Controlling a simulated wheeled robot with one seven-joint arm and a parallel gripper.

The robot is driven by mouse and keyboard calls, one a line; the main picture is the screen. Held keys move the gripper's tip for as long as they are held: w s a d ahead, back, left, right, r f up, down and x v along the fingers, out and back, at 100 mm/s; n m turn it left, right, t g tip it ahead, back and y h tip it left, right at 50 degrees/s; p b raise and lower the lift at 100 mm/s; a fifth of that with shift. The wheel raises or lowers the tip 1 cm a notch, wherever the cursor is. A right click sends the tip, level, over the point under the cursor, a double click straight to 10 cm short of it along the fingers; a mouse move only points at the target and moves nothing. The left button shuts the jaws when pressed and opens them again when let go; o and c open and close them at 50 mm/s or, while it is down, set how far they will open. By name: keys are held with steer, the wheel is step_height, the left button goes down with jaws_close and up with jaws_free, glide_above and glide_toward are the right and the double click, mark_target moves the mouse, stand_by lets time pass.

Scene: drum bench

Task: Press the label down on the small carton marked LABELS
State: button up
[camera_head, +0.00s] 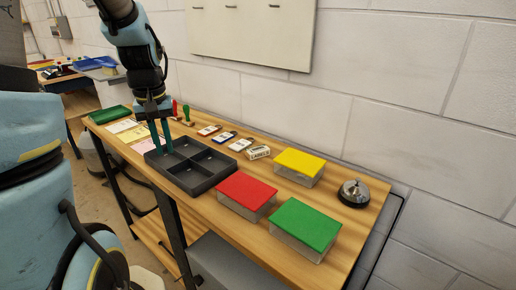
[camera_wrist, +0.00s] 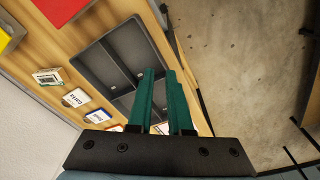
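The small carton marked LABELS (camera_head: 258,152) is white with dark print and stands on the bench behind the black divided tray. It also shows in the wrist view (camera_wrist: 48,77) at the left, where its label's lie is too small to tell. My gripper (camera_head: 161,146) points down over the tray's far left corner, left of the carton and well apart from it. In the wrist view its two green fingers (camera_wrist: 159,72) stand with a gap between them and nothing held.
The black tray (camera_head: 182,188) has empty compartments. Red (camera_head: 247,190), green (camera_head: 306,224) and yellow-lidded (camera_head: 300,162) boxes and a bell (camera_head: 353,193) stand to the right. Flat tags (camera_head: 226,137), stamps (camera_head: 186,114) and paper sheets (camera_head: 132,130) lie toward the back and left. The wall runs behind.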

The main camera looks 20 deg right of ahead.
steer(key=shift+g, duration=0.4)
steer(key=w+d, duration=0.2)
steer(key=d, duration=0.3)
steer(key=w+d+r, duration=0.1)
steer(key=w+d, duration=0.2)
steer(key=d, duration=0.2)
steer(key=w+d+p, duration=0.1)
steer(key=w+d, duration=0.1)
steer(key=d, duration=0.4)
steer(key=shift+w+d+r, duration=0.1)
steer(key=shift+w+r, duration=0.15)
steer(key=shift+r, duration=0.1)
jaws_close()
glide_above(258, 149)
step_height(258, 149, down, 7)
steer(key=b, duration=0.5)
steer(key=shift+w+d+f+b, duration=0.1)
steer(key=shift+b, duration=0.25)
steer(key=shift+f+b, duration=0.9)
steer(key=shift+f, duration=1.35)
steer(key=shift+r, duration=0.2)
steer(key=shift+r+p, duration=0.45)
steer(key=shift+p, duration=0.15)
steer(key=shift+r+p, duration=1.9)
steer(key=shift+r, duration=0.6)
